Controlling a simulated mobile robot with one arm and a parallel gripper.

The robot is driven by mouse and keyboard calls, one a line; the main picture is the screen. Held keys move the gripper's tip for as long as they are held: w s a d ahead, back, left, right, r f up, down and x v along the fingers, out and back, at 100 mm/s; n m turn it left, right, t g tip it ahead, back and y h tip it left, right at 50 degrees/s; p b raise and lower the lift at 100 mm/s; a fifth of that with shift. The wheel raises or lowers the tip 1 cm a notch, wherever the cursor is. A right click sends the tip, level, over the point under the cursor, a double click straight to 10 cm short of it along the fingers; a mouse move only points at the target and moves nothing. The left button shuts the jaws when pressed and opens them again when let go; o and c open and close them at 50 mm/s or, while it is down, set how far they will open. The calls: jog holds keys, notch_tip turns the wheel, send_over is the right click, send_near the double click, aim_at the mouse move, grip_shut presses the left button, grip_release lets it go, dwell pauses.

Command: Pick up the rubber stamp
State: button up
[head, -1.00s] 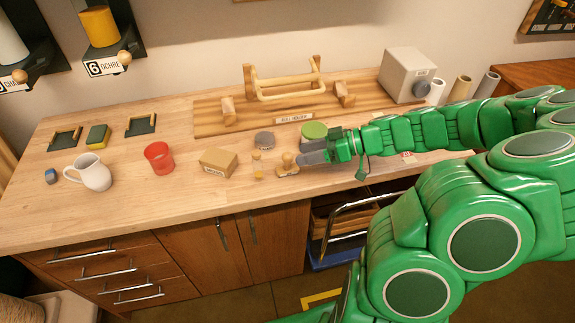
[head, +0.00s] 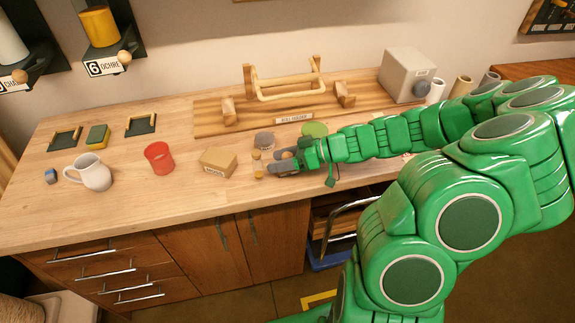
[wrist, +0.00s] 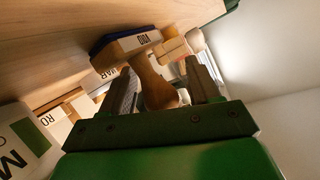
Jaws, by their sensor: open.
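The rubber stamp (wrist: 153,82) shows in the wrist view, with a pale wooden handle and a blue and white base marked "VOID". My gripper (wrist: 163,88) is open, with one dark finger on each side of the handle. I cannot tell whether either finger touches it. In the head view my gripper (head: 283,164) is low over the table's front part, and the stamp's handle top (head: 288,153) shows between the fingers. The rest of the stamp is hidden there by the gripper.
A small wooden-topped bottle (head: 257,166) stands just left of my fingertips, with a tan box (head: 217,162) beyond. A grey round tin (head: 264,140) and a green round thing (head: 314,129) lie behind. A red cup (head: 159,158) and white mug (head: 91,172) stand farther left.

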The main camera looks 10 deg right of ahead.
jog(key=c, duration=1)
jog(key=shift+r, duration=0.1)
jog(key=shift+c, duration=0.2)
